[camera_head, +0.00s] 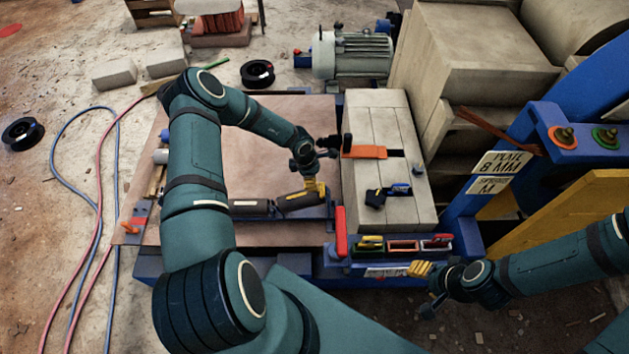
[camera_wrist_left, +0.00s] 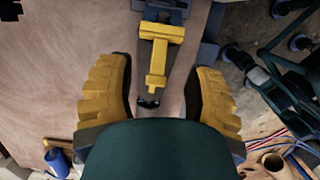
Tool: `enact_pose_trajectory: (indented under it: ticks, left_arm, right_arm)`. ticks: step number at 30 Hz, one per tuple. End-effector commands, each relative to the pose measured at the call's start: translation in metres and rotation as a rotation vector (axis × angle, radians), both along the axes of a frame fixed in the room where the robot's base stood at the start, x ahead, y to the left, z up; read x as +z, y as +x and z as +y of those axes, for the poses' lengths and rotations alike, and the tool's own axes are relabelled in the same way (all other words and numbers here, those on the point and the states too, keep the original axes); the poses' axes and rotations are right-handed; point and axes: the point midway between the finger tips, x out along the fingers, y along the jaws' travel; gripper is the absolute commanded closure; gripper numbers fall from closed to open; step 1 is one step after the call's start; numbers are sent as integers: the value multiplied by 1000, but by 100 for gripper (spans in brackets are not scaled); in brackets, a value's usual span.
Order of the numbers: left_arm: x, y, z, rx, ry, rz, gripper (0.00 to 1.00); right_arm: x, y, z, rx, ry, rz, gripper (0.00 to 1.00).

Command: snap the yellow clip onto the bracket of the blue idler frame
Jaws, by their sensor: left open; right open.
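The blue idler frame (camera_head: 322,226) lies along the front of the brown board, with dark rollers (camera_head: 250,207) in it. In the left wrist view a yellow T-shaped piece, which looks like the yellow clip (camera_wrist_left: 157,60), lies over the blue bracket (camera_wrist_left: 165,5) end of the frame. I cannot tell whether it is snapped on. My left gripper (camera_wrist_left: 157,105) is open, its yellow fingers on either side of the clip's lower end with gaps on both sides. In the head view this gripper (camera_head: 313,187) is partly hidden by its wrist. My right gripper (camera_head: 420,268) is open, beside the parts tray.
A blue parts tray (camera_head: 390,260) with several coloured pieces stands at the front edge. A red upright handle (camera_head: 341,232) is at its left. Pale blocks (camera_head: 375,125) carry an orange bar and small tools. The board (camera_head: 290,120) is clear behind the frame.

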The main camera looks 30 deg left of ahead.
Motion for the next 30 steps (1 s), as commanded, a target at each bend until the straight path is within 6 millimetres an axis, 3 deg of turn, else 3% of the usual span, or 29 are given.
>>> enact_pose_trajectory:
  ticks: [6,13,19,30]
  left_arm:
    - [46,-5,9,1,2,-2,48]
    - [82,-9,15,1,1,-1,48]
    - [95,-11,17,0,1,-1,48]
    - [95,-11,17,0,0,0,48]
  right_arm:
    - [0,0,0,0,0,0,53]
    - [0,0,0,0,0,0,53]
    - [0,0,0,0,0,0,53]
    - [0,0,0,0,0,0,53]
